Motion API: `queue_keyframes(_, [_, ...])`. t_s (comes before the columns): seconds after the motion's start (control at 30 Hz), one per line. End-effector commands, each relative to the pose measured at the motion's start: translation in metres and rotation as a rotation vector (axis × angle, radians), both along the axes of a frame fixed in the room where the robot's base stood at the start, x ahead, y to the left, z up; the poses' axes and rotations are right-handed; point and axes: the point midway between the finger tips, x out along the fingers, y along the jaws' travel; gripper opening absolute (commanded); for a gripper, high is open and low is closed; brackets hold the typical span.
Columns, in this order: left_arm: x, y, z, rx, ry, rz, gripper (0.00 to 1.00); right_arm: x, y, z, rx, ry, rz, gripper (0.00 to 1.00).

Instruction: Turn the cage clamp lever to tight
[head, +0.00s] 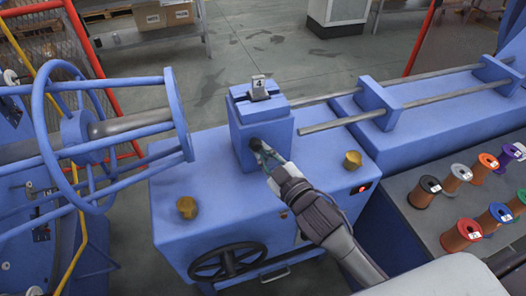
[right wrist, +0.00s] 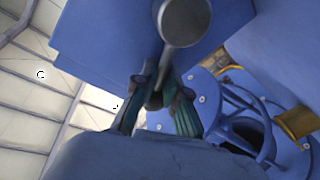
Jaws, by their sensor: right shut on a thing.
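A blue clamp block (head: 262,125) with a number 4 tag (head: 258,84) on top stands on the blue machine bench. My right gripper (head: 264,154) reaches its front face from the lower right. Its teal fingers are closed around a small dark piece, which I take to be the clamp lever (head: 255,144). My left gripper is not in view.
A blue tubular cage (head: 110,128) with a large ring stands at the left. Grey rods (head: 340,123) run to the right. Brass knobs (head: 187,208) (head: 352,160) and a black handwheel (head: 228,262) are on the bench. Several wire spools (head: 426,190) stand at the right.

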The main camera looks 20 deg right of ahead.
Motion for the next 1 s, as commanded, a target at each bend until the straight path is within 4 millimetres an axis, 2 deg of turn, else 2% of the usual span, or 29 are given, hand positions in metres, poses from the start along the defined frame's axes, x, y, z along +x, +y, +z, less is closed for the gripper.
queue_keyframes(0.27, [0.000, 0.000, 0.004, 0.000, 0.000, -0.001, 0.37, 0.000, -0.006, 0.009, 0.136, -0.007, 0.003, 0.00])
queue_keyframes(1.0, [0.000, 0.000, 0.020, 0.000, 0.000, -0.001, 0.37, 0.003, -0.046, 0.012, 0.796, 0.010, 0.001, 0.00])
